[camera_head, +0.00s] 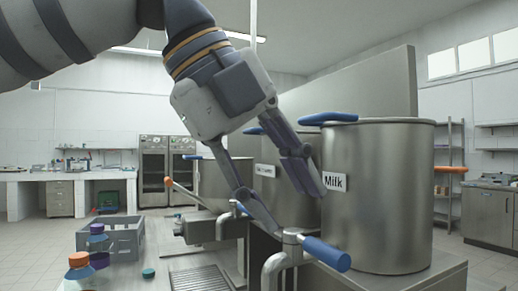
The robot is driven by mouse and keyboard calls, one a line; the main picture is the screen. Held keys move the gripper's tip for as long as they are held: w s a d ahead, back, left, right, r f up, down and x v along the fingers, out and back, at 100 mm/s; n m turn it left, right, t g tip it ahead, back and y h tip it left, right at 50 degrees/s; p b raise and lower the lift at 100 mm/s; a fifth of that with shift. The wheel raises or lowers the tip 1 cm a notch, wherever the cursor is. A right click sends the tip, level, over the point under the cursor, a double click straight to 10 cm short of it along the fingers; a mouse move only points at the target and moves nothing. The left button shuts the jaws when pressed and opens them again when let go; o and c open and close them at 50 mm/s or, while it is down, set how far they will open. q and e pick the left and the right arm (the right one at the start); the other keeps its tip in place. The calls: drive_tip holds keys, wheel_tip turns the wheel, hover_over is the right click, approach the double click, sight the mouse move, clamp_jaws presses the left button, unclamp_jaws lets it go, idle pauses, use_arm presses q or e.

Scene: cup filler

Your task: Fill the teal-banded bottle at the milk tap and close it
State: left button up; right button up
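A large steel vat (375,210) labelled "Milk" stands at the right. In front of it is a tap with a blue handle (326,253) and a curved steel spout (275,268). My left gripper (297,211) is open and empty, fingers pointing down, above and behind this tap in the picture. A teal cap (148,273) lies at the lower left. I cannot make out a teal-banded bottle. My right gripper is not in view.
Bottles with an orange cap (78,260) and a purple cap (97,229) stand at the left by a grey crate (125,240). A slotted drip grate (200,279) lies left of the tap. Another vat (212,182) stands farther back.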

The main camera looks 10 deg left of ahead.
sight(313, 243)
use_arm(q)
drive_tip(key=x, duration=0.6)
drive_tip(key=shift+w, duration=0.15)
clamp_jaws()
